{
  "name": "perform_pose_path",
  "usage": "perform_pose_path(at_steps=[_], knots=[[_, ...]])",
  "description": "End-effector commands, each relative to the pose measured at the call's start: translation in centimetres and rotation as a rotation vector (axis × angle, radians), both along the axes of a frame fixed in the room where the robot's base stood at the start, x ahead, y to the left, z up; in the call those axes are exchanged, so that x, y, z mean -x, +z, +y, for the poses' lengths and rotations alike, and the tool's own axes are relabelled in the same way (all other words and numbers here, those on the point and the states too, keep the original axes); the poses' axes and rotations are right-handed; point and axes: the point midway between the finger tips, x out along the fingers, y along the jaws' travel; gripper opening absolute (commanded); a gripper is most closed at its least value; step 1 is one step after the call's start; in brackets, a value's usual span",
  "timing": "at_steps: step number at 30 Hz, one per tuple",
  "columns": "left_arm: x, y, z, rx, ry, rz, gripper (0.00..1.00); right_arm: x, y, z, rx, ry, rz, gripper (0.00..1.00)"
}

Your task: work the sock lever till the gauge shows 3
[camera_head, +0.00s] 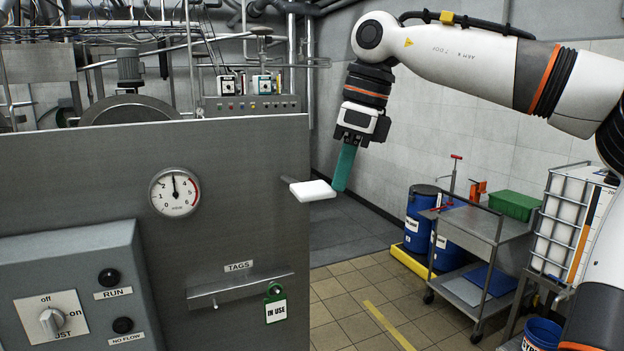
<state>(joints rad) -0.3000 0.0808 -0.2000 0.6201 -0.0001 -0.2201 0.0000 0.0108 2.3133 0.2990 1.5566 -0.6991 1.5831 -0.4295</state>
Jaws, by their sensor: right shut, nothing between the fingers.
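The gauge (174,192) is a round white dial on the grey panel, with a red band at its right. Its needle points about straight up, a little past the 2 mark; the exact reading is too small to tell. The sock lever (313,190) is a flat white handle on a short dark arm, sticking out from the panel's right edge, roughly level. My right gripper (340,188) points down with its teal fingers shut and empty, close beside the lever's right end. I cannot tell whether they touch. My left gripper is out of view.
A control box with a dial switch (52,318) fills the lower left. A tag rail (240,287) with a green "IN USE" tag (276,305) is below the gauge. A steel cart (470,230), blue drums (420,215) and a white caged tank (570,220) stand right. Floor between is clear.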

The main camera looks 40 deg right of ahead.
Motion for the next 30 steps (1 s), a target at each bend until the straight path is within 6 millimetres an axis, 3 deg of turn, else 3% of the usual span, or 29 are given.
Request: perform_pose_path(at_steps=[9,15,30], knots=[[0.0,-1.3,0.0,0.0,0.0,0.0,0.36,1.4,6.4,-1.1,0.001,-0.002,-0.005,0.0],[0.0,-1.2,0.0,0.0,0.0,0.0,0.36,2.1,9.5,-1.5,0.0,0.0,-0.004,0.0],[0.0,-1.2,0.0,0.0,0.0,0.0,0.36,2.4,10.5,-1.7,-0.001,0.002,-0.002,0.0]])
